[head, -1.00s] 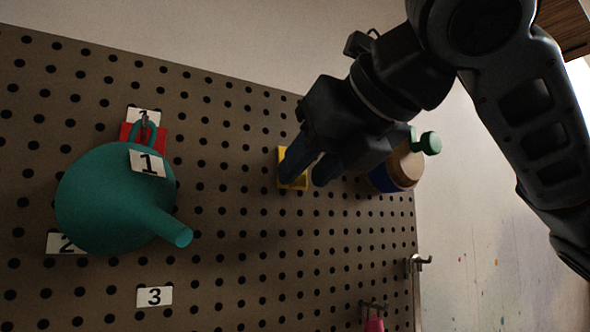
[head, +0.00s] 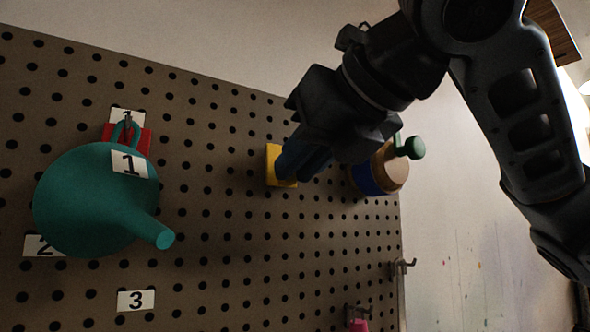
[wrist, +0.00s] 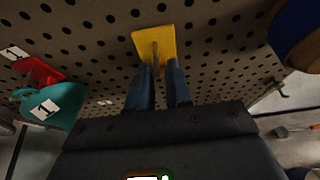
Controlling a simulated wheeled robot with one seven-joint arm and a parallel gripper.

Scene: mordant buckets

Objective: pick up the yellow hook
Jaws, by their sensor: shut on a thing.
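The yellow hook (head: 272,166) is on the pegboard, right of the teal can; its flat yellow plate lies against the board. In the wrist view the yellow hook (wrist: 155,44) shows its plate with a thin peg sticking out toward me. My gripper (head: 286,168) is at the hook, and its blue fingers (wrist: 160,72) are shut on the hook's peg. In the head view the fingers hide the peg and part of the plate.
A teal can (head: 92,198) with a "1" tag hangs from a red hook (head: 142,141) at left. A tan and blue container (head: 372,174) with a green knob hangs just right of my gripper. Bare metal hooks (head: 402,266) are lower right. The pegboard (head: 240,265) below is mostly clear.

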